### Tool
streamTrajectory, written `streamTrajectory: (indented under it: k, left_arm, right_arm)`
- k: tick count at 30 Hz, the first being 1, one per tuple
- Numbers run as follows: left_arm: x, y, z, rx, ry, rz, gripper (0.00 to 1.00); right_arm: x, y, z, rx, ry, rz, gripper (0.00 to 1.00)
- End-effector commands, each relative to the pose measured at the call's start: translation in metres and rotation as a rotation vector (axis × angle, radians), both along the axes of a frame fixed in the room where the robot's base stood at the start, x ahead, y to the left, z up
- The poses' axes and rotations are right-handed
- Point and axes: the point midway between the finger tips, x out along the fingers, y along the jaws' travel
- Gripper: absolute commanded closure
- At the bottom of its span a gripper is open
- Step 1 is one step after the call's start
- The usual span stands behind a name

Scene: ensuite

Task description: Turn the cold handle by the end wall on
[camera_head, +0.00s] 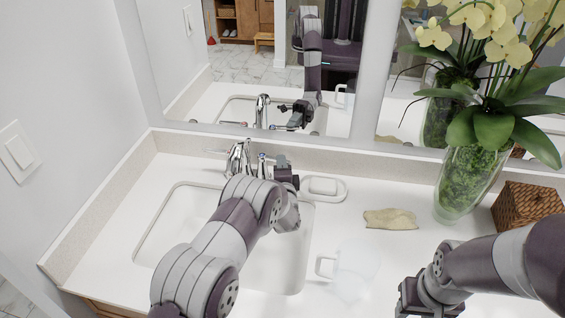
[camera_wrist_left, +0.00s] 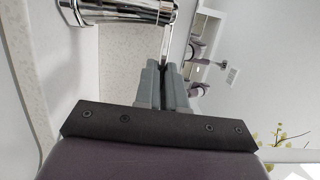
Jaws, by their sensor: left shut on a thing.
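The chrome faucet (camera_head: 238,158) stands behind the sink, near the end wall on the left. One thin handle (camera_head: 215,151) sticks out to the left of its spout, with no gripper at it. My left gripper (camera_head: 284,172) is just right of the spout, partly hidden by my arm. In the left wrist view, its fingers (camera_wrist_left: 167,84) are shut on a thin chrome lever (camera_wrist_left: 165,42) that joins the chrome faucet body (camera_wrist_left: 125,12). Hot or cold marks are too small to read. My right gripper (camera_head: 428,298) is low at the right, its jaws unclear.
The white sink (camera_head: 155,235) lies under my left arm. A soap dish (camera_head: 325,188), a beige cloth (camera_head: 390,219) and a clear mug (camera_head: 350,268) are on the counter. A glass orchid vase (camera_head: 465,185) and a woven box (camera_head: 527,207) stand right. A mirror (camera_head: 240,75) is behind.

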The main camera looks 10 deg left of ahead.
Motion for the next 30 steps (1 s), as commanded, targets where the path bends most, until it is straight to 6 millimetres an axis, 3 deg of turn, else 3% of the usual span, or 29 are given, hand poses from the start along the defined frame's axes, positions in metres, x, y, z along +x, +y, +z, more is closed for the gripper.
streamTrajectory:
  k: [8,18,30]
  left_arm:
    - [-0.015,0.01,-0.002,-0.002,-0.002,-0.231,1.0]
    - [-0.028,0.022,-0.003,-0.001,-0.003,-0.497,1.0]
    - [-0.035,0.029,-0.001,-0.001,-0.002,-0.662,1.0]
  right_arm:
    - [0.0,0.0,-0.009,0.0,0.0,0.0,0.57]
    - [0.0,0.0,-0.033,0.0,0.0,0.0,0.57]
    - [0.0,0.0,-0.05,0.0,0.0,0.0,0.57]
